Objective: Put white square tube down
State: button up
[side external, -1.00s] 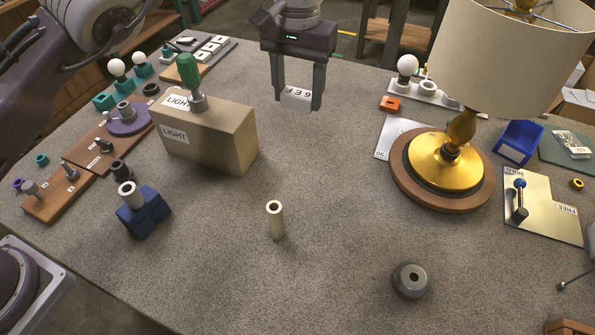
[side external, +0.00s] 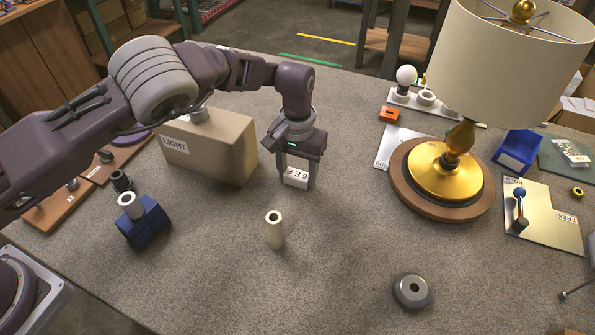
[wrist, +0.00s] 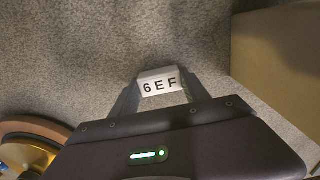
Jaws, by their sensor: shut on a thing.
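The white square tube (side external: 296,179), marked with dark characters, is between the fingers of my gripper (side external: 297,182) in the side external view, right of the tan LIGHT box. My gripper is shut on it. In the wrist view the tube (wrist: 161,84) shows its label "6EF" between the two fingertips (wrist: 160,88). The gripper points down and is low over the grey table. I cannot tell whether the tube touches the table.
The tan LIGHT box (side external: 218,143) stands close on the left. A cream tube (side external: 275,230) stands in front. The lamp (side external: 447,170) on its round wooden base is to the right, and a grey round part (side external: 412,291) is at front right. The table between them is clear.

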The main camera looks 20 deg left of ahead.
aim_at(297, 174)
jog(key=o, duration=1.5)
notch_tip(297, 174, up, 12)
jog(key=shift+r, duration=0.1)
